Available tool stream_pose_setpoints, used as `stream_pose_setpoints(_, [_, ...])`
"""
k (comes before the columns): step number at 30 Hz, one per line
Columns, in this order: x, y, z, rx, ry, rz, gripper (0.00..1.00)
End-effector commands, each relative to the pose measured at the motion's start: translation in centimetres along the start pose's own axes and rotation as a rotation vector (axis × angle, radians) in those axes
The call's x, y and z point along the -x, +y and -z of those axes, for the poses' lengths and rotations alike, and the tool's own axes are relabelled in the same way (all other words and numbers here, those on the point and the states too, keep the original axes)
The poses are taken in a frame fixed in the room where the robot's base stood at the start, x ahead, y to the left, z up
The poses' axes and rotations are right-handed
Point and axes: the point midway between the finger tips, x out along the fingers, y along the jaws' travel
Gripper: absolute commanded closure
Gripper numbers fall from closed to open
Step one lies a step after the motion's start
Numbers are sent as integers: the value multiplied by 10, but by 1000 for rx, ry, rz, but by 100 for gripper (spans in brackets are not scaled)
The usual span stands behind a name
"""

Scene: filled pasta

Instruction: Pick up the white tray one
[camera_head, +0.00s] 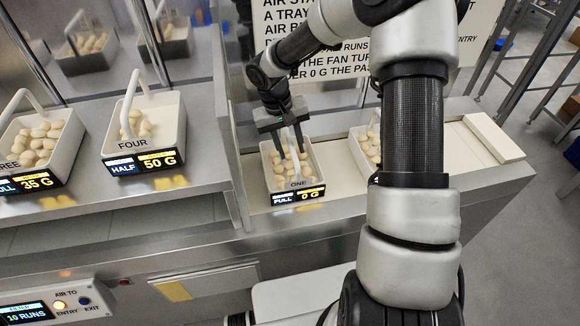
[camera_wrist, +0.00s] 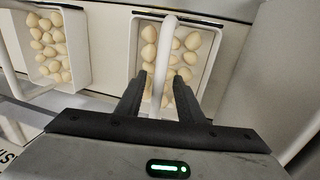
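The white tray ONE (camera_head: 297,184) stands on the counter in the middle of the head view. It holds several pale filled pasta pieces, and the display on its front reads FULL and 0 G. Its white arched handle (camera_wrist: 166,50) rises in the wrist view. My gripper (camera_head: 292,155) is over the tray, pointing down. In the wrist view, my gripper's fingers (camera_wrist: 160,90) stand apart, one on each side of the handle, with visible gaps. Part of the handle is hidden behind the gripper.
Another pasta tray (camera_head: 360,150) stands just right, partly hidden by my arm. Tray FOUR (camera_head: 168,148) and another tray (camera_head: 20,176) stand on the left shelf, past a metal divider (camera_head: 236,150). A sign (camera_head: 345,62) stands behind. A pale block (camera_head: 492,138) lies at the counter's right end.

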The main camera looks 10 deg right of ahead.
Motion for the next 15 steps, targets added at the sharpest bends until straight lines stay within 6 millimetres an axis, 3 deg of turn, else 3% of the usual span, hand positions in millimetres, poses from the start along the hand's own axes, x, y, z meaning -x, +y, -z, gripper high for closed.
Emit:
stream_pose_setpoints(6, [-30, 2, 1, 0, -2, 0, 66])
stream_pose_setpoints(15, [-34, 2, 1, -1, -1, 0, 68])
